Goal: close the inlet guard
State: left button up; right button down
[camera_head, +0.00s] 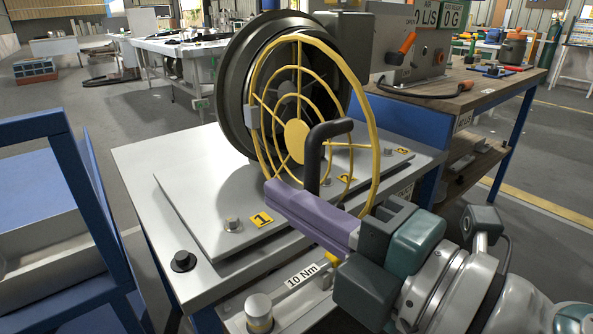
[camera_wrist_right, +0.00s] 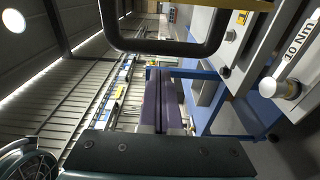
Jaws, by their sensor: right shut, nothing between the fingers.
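The inlet guard (camera_head: 295,141) is a round yellow wire grille on the dark fan inlet (camera_head: 236,78). It stands ajar, with its right side swung out from the inlet and a grey bracket at its left. A black U-shaped handle (camera_head: 312,160) is on the guard; it also crosses the top of the right wrist view (camera_wrist_right: 165,46). My right gripper (camera_head: 279,192) has purple fingers, shut and empty. They are close to the handle's lower end in the head view. In the right wrist view the fingertips (camera_wrist_right: 166,75) are just below the handle bar, and contact cannot be told. My left gripper is not in view.
The fan stands on a grey plate (camera_head: 205,226) with bolts and yellow number tags, on a table (camera_head: 140,165). A torque tool marked 10 Nm (camera_head: 300,285) lies at its front edge. A blue cart (camera_head: 45,130) is at left, a wooden bench (camera_head: 455,100) at right.

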jog(key=shift+w+d, duration=0.3)
jog(key=shift+d, duration=0.55)
jog(key=shift+d, duration=0.1)
